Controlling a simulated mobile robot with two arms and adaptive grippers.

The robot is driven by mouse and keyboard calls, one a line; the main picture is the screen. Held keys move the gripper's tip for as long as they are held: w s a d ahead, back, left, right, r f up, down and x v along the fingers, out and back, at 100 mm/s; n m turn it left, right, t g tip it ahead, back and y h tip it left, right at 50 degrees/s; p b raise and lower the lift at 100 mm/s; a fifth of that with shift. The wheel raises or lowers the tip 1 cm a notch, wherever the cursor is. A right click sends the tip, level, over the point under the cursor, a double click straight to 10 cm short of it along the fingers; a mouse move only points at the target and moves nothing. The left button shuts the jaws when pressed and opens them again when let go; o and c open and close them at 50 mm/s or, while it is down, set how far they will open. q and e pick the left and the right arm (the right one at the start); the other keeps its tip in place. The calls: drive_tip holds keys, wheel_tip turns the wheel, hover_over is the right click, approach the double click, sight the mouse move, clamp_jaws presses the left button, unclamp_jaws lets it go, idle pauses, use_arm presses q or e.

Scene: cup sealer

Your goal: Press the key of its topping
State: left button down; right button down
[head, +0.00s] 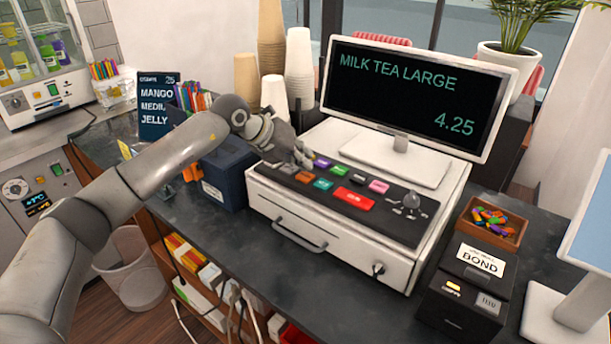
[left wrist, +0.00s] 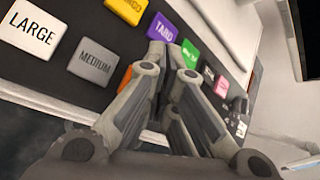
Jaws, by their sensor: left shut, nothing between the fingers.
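The order card (head: 157,105) at the back left reads MANGO, MEDI.. and JELLY. The register's dark key panel (head: 290,182) carries several coloured keys. The green key (left wrist: 190,54) and pink key (left wrist: 221,87) are too small to read. My left gripper (head: 303,158) is shut and empty over the panel's back left, its tips close to the purple key; contact is unclear. My right gripper is not seen.
The screen (head: 408,90) behind the panel shows MILK TEA LARGE and 4.25. Stacked cups (head: 299,65) stand behind my gripper. A dark box (head: 226,170) is left of the register.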

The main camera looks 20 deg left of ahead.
sight(303, 173)
use_arm(q)
drive_tip(key=shift+f, duration=0.15)
drive_tip(key=shift+f+b, duration=0.3)
drive_tip(key=shift+b, duration=0.05)
drive_tip(key=shift+f+b, duration=0.4)
drive_tip(key=shift+f, duration=0.05)
idle(0.6)
idle(0.4)
drive_tip(key=shift+r+p, duration=0.5)
drive_tip(key=shift+r, duration=0.35)
drive_tip(key=shift+r, duration=0.1)
drive_tip(key=shift+r+p, duration=1.5)
drive_tip(key=shift+r, duration=1)
drive_tip(key=shift+f, duration=0.1)
